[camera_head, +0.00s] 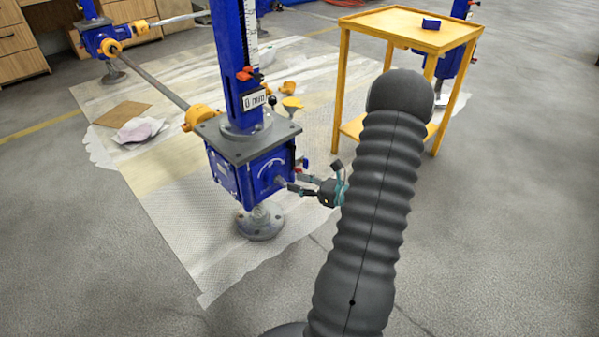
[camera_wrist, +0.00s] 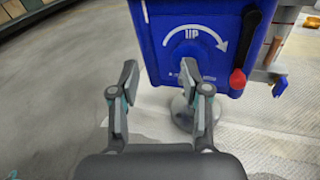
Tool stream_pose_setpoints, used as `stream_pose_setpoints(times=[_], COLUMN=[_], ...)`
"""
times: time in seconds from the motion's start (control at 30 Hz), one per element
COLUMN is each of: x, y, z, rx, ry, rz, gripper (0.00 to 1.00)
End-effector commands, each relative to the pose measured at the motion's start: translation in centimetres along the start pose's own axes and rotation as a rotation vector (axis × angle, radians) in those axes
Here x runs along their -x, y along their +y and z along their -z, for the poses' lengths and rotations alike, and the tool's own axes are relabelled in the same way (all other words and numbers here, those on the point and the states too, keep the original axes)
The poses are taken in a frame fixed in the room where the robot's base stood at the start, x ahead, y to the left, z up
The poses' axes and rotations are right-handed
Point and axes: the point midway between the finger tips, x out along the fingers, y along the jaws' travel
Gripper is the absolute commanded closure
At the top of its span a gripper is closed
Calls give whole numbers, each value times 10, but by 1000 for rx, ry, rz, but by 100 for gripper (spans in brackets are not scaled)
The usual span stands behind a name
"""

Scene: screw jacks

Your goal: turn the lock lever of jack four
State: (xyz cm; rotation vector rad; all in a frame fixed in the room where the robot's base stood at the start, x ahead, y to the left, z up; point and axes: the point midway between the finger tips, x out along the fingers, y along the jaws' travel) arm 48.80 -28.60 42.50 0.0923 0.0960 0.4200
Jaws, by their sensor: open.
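A blue jack gearbox (camera_head: 262,172) under a grey plate stands in the middle of the head view. Its blue column carries a "0 mm" plate; no jack number is readable. In the wrist view, the gearbox face (camera_wrist: 172,50) bears a white curved arrow and "UP". A black lever with a red tip (camera_wrist: 238,79) hangs down at the right of that face. I cannot tell for sure that it is the lock lever. My gripper (camera_wrist: 160,78) is open and empty in front of the face, left of the lever. It also shows in the head view (camera_head: 296,184), beside the gearbox.
A yellow table (camera_head: 405,22) with a small blue block (camera_head: 431,23) stands behind my arm. A shaft (camera_head: 150,82) links the gearbox to another blue jack (camera_head: 103,37) at the upper left. Sheeting covers the floor; bare floor lies in front.

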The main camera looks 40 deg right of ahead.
Motion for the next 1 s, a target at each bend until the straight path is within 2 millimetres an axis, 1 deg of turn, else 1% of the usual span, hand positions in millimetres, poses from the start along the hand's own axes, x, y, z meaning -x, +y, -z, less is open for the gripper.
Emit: stream_pose_setpoints(times=[0.03, 0.1, 0.2, 0.3, 0.4, 0.47, 0.57, 1.0], x=[14, 30, 50, 62, 66, 63, 52, -23], y=[-18, -38, -58, -70, -76, -78, -81, -106], z=[16, 33, 51, 62, 67, 68, 66, 58], rx=[-53, -110, -169, -200, -215, -217, -216, -214], ry=[-29, -66, -107, -133, -145, -146, -145, -144], rz=[68, 152, 243, 298, 322, 326, 323, 321], gripper=[53, 53, 53, 53, 53, 53, 53, 53])
